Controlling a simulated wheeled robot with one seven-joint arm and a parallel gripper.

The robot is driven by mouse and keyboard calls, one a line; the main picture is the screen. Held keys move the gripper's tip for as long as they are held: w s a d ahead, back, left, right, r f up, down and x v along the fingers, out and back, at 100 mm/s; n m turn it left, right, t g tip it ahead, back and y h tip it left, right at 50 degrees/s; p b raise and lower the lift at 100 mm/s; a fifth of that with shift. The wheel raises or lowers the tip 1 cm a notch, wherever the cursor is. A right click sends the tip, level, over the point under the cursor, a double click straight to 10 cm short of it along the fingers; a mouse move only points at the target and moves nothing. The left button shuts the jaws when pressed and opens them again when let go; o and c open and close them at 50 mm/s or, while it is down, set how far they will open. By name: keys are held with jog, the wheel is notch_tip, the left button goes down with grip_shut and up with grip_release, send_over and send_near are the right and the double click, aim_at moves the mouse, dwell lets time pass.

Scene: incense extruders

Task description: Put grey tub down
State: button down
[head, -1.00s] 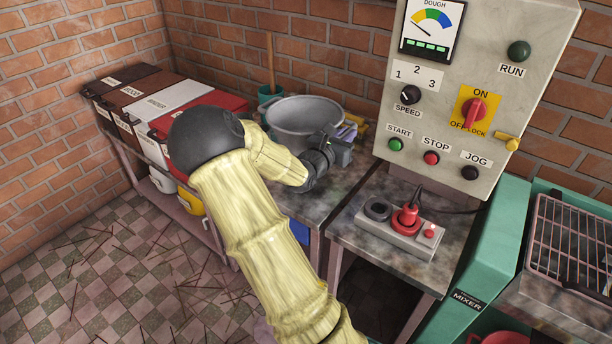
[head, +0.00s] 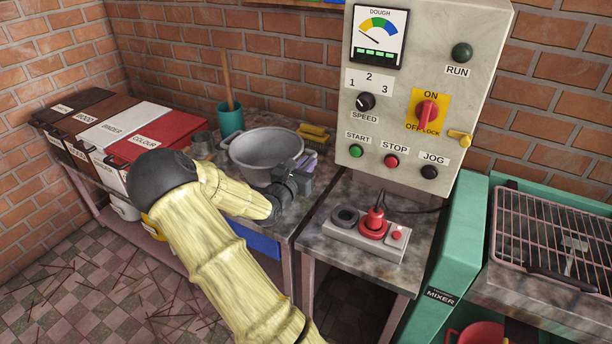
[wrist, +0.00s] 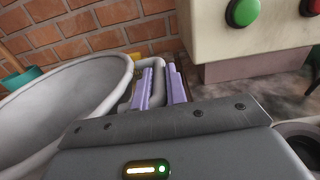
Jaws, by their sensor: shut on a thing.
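The grey tub (head: 265,148) is a wide, round, open vessel at the back bench, upright or nearly so. My gripper (head: 308,164) is at the tub's right side. In the wrist view, its purple fingers (wrist: 161,88) are shut on the tub's grey loop handle (wrist: 157,66), and the tub's pale inside and rim (wrist: 65,105) fill the left. The tub's underside is hidden, so I cannot tell whether it touches the bench.
The bench (head: 275,220) has a teal pot (head: 230,118) with a wooden stick, a grey cup (head: 203,145) and a yellow item (head: 313,132) around the tub. A control panel (head: 400,120) and a socket box (head: 365,235) stand at the right. Labelled bins (head: 120,128) stand left.

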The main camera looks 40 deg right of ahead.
jog(key=shift+f, duration=1.85)
jog(key=c, duration=1.4)
grip_release()
jog(key=v, duration=1.2)
